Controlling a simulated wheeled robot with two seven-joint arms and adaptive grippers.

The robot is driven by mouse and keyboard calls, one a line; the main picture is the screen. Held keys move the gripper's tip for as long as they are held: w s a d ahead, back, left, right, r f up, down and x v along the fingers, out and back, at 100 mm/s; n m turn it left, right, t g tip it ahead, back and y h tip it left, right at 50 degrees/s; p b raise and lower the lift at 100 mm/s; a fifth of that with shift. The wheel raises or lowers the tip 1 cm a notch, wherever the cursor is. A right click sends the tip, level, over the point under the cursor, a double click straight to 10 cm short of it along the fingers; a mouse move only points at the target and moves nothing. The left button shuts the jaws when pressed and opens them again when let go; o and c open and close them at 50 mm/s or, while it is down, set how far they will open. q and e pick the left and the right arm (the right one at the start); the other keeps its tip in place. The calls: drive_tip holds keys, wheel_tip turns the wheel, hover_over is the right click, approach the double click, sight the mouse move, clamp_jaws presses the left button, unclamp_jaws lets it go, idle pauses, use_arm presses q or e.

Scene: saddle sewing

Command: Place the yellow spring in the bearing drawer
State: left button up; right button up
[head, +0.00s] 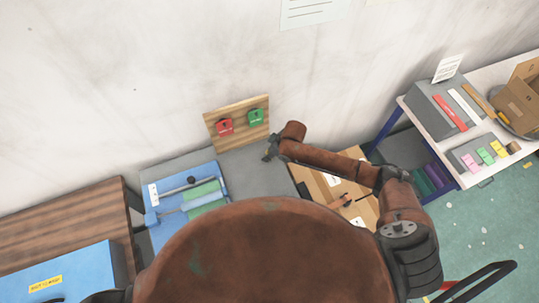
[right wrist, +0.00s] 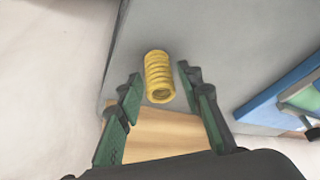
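The yellow spring (right wrist: 158,78) shows in the right wrist view, on or just above a grey surface. My right gripper (right wrist: 160,82) is open, with one green finger on each side of the spring and gaps between. In the head view my right gripper (head: 268,153) is at the grey bench near the wooden board; the spring cannot be made out there. My left gripper is not in view. No drawer can be clearly identified as the bearing drawer.
The wooden board (head: 208,126) with red and green pieces stands by the wall. A brown box (head: 313,180) lies on the right. A white-topped table (head: 478,75) stands at far right.

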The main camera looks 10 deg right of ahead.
clamp_jaws()
idle(0.3)
